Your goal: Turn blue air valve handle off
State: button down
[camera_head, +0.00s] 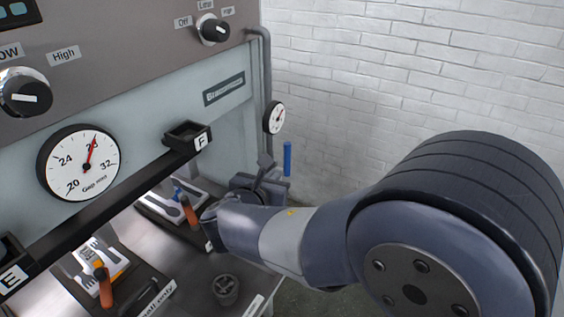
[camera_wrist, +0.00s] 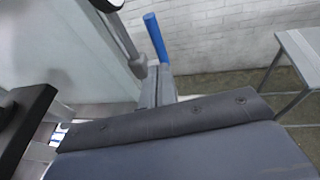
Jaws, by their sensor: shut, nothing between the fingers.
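The blue air valve handle (camera_head: 287,158) stands nearly upright in the head view, just below and right of a small round gauge on a grey pipe. It also shows in the wrist view as a slightly tilted blue bar (camera_wrist: 155,38). In the wrist view my gripper (camera_wrist: 158,80) appears just below the handle's lower end. Whether they touch cannot be told. The valve body is mostly hidden.
The small gauge (camera_head: 274,117) and grey pipe (camera_head: 266,65) are close by at the press's right side. Holder F (camera_head: 187,136) juts out to the left. A dark knob (camera_head: 226,289) sits on the metal table. A grey table (camera_wrist: 303,55) stands right in the wrist view.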

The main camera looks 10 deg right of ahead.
aim_at(286, 158)
jog(key=x, duration=0.4)
jog(key=r+p+x, duration=0.1)
jog(key=x, duration=0.1)
jog(key=shift+w+d, duration=0.15)
jog(key=shift+w, duration=0.1)
jog(key=shift+r, duration=0.1)
